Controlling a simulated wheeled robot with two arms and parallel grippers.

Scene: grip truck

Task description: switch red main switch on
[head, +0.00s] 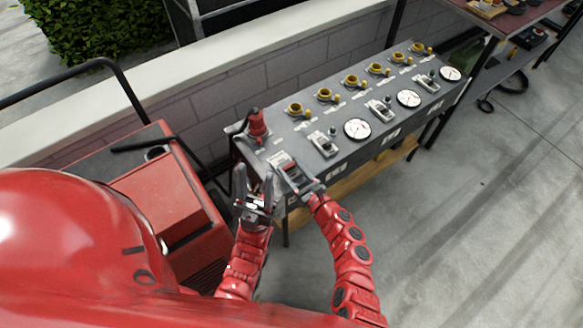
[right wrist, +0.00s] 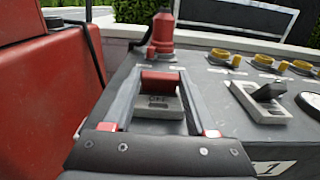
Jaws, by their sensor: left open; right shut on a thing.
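The red main switch (right wrist: 162,82) is a red rocker on a light grey base marked OFF, at the near left end of the grey control panel. In the head view the switch (head: 291,168) is partly covered by my right gripper (head: 290,174). My right gripper (right wrist: 164,76) is shut on the switch, with one finger along each side of it. My left gripper (head: 254,190) is open and empty, fingers pointing up, just left of the panel's near end.
A red emergency-style knob (head: 257,125) stands behind the switch. Grey switches (head: 323,143), round white gauges (head: 357,129) and yellow-ringed knobs (head: 295,108) continue along the panel. A red cart (head: 160,200) stands at the left. The floor at right is clear.

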